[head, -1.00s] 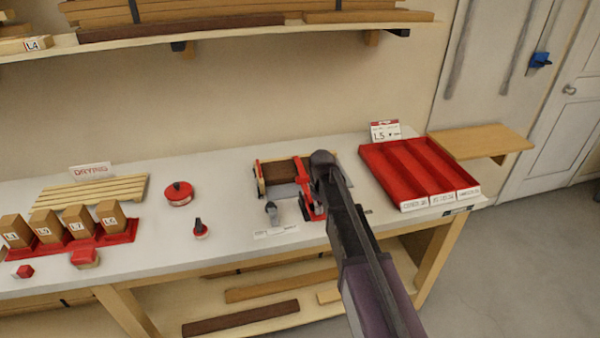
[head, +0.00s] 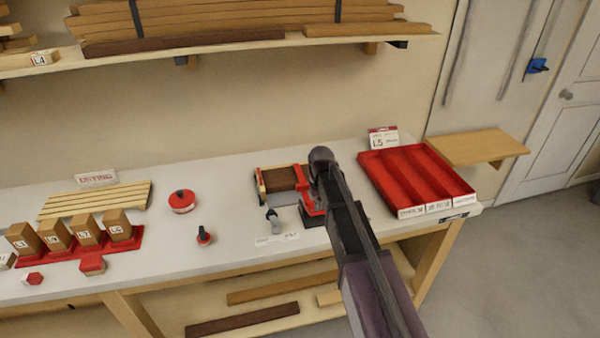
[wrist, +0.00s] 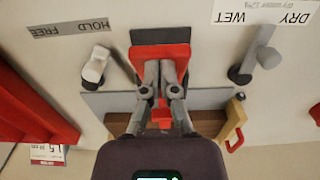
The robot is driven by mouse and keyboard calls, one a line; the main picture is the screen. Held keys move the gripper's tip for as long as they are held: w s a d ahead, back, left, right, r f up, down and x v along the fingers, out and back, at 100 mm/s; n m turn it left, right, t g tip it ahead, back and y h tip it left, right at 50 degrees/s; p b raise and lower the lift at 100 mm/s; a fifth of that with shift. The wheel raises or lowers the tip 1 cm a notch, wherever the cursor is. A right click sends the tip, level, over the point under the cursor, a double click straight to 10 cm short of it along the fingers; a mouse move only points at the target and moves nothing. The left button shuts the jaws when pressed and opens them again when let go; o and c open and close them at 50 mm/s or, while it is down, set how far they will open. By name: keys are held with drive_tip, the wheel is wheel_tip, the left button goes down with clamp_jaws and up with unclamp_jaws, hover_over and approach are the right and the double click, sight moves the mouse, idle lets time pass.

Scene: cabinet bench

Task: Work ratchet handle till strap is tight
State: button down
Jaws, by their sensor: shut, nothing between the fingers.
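The ratchet's red handle (wrist: 160,55) shows in the wrist view as a wide red bar just beyond my fingertips. My gripper (wrist: 164,72) is shut with nothing in it, its tips at or against the bar; I cannot tell if they touch. A smaller red part (wrist: 161,116) shows between the finger links. The ratchet sits at the right side of a fixture holding a brown wood block (head: 280,178). In the head view my arm hides part of the ratchet, with red (head: 312,208) showing beside it. The strap itself is hard to make out.
A grey lever (wrist: 96,64) stands by the HOLD/FREE label (wrist: 74,29), another (wrist: 256,56) by the DRY/WET label (wrist: 262,12). A red tray (head: 415,180) lies right of the fixture. Left are a red round tin (head: 182,201) and labelled blocks (head: 55,235).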

drive_tip(key=shift+w+r+p, duration=0.15)
drive_tip(key=shift+r+p, duration=0.8)
drive_tip(key=shift+r, duration=0.35)
drive_tip(key=shift+f, duration=0.2)
drive_tip(key=shift+s+d+f+b, duration=0.1)
drive_tip(key=shift+s+f+b, duration=0.05)
drive_tip(key=shift+f+b, duration=1.25)
drive_tip(key=shift+s+f+b, duration=0.2)
drive_tip(key=shift+f+b, duration=1.1)
drive_tip(key=shift+b, duration=0.15)
drive_tip(key=shift+s+d+f+b, duration=0.1)
drive_tip(key=shift+s+f+b, duration=0.05)
drive_tip(key=shift+f+b, duration=1.25)
drive_tip(key=r+p, duration=0.5)
drive_tip(key=w+r+p, duration=0.1)
drive_tip(key=r+p, duration=0.2)
drive_tip(key=shift+a+r, duration=0.25)
drive_tip(key=shift+p, duration=0.3)
wheel_tip(320, 180, up, 5)
drive_tip(key=p, duration=0.4)
drive_tip(key=shift+p, duration=0.4)
